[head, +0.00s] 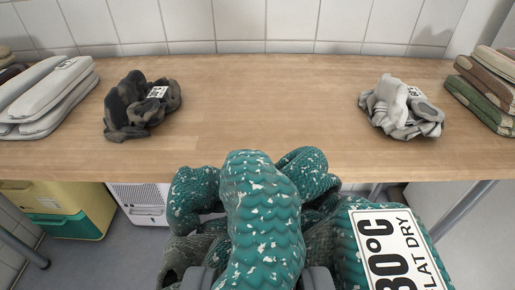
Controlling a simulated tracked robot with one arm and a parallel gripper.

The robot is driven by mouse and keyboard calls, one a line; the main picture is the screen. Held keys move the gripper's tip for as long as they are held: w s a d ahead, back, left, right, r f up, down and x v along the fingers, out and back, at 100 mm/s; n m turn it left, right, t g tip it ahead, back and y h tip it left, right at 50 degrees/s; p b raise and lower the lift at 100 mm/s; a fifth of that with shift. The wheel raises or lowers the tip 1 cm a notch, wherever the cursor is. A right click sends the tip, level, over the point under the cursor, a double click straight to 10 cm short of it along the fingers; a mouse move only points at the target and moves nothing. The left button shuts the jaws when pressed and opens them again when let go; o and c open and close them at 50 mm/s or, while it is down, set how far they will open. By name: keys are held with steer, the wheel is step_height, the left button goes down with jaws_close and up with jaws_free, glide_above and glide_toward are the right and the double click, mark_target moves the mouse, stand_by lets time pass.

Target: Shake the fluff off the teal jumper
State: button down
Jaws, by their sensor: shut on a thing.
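The teal jumper (262,215) hangs bunched in front of the camera, at the lower middle of the head view. White flecks of fluff cover its knit. A white label (395,250) on its right side reads "30°C" or "80°C", partly cut off, and "FLAT DRY". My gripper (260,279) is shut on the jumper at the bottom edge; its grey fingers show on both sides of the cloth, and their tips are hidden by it. The jumper is in front of the wooden table's near edge.
The wooden table (260,110) has a clear middle. A dark crumpled garment (130,112) lies left, a grey one (388,108) right. Folded stacks stand at the far left (45,95) and far right (490,85). Below are a yellow-green box (75,210) and a white vented unit (140,198).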

steer(key=shift+s+r, duration=0.2)
step_height(320, 180, down, 6)
steer(key=shift+w+f, duration=0.1)
steer(key=shift+w, duration=0.05)
steer(key=shift+w+r, duration=0.1)
steer(key=shift+r, duration=0.15)
step_height(320, 180, up, 6)
steer(key=shift+r, duration=0.15)
steer(key=shift+s+f, duration=0.2)
steer(key=shift+f, duration=0.1)
step_height(320, 180, down, 6)
steer(key=shift+w+f, duration=0.1)
steer(key=shift+w+r, duration=0.1)
steer(key=shift+r, duration=0.15)
step_height(320, 180, up, 6)
steer(key=shift+r, duration=0.15)
steer(key=shift+s+f, duration=0.2)
steer(key=shift+f, duration=0.1)
step_height(320, 180, down, 6)
steer(key=shift+w+f, duration=0.1)
steer(key=shift+w+r, duration=0.1)
steer(key=shift+r, duration=0.15)
step_height(320, 180, up, 6)
steer(key=shift+r, duration=0.15)
steer(key=shift+s+f, duration=0.2)
steer(key=shift+f, duration=0.1)
step_height(320, 180, down, 6)
steer(key=shift+w+f, duration=0.1)
steer(key=shift+r, duration=0.25)
